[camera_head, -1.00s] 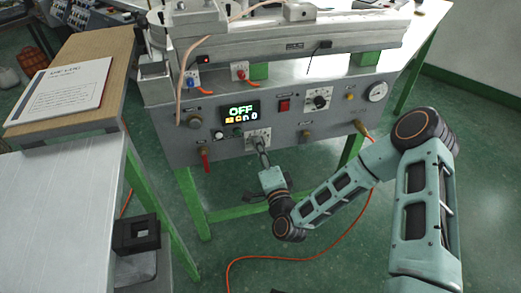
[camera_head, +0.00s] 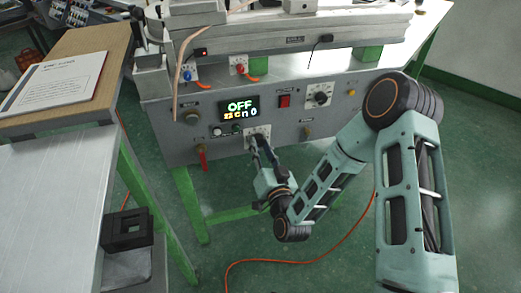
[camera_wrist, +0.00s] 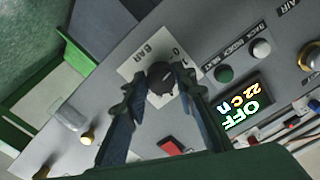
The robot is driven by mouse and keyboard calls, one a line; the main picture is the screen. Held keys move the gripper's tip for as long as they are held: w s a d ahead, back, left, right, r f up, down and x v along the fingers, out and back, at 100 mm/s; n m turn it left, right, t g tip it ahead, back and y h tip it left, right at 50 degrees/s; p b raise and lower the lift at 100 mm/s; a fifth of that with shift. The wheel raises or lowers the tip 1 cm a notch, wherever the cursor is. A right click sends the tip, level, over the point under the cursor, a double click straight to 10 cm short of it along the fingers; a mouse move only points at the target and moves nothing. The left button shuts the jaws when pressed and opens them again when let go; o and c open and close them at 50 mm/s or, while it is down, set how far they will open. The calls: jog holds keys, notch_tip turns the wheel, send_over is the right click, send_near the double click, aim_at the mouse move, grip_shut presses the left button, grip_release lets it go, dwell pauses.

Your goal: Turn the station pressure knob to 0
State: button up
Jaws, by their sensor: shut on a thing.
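The pressure knob (camera_wrist: 161,78) is round and dark, on a pale plate (camera_wrist: 138,67) marked "BAR" and "0", on the machine's grey front panel. In the wrist view my gripper (camera_wrist: 160,88) has one finger on each side of the knob, shut on it. A small light mark shows on the knob's face. In the head view my gripper (camera_head: 256,149) reaches up to the same plate (camera_head: 251,130), below the display, and hides most of the knob. The display (camera_head: 239,108) reads "OFF", with a smaller line that includes "22 C".
A second dial knob (camera_head: 320,94) and a red switch (camera_head: 284,101) sit right of the display. A red-handled valve (camera_head: 202,157) hangs at lower left. A bench (camera_head: 60,190) stands left. An orange hose (camera_head: 300,262) lies on the floor.

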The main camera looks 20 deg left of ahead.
jog(key=shift+n, duration=0.7)
jog(key=shift+d+b, duration=0.1)
jog(key=shift+b, duration=0.2)
jog(key=o, duration=1.2)
jog(key=shift+c, duration=0.2)
jog(key=shift+s, duration=0.1)
jog(key=v, duration=0.7)
jog(key=shift+s+d, duration=0.1)
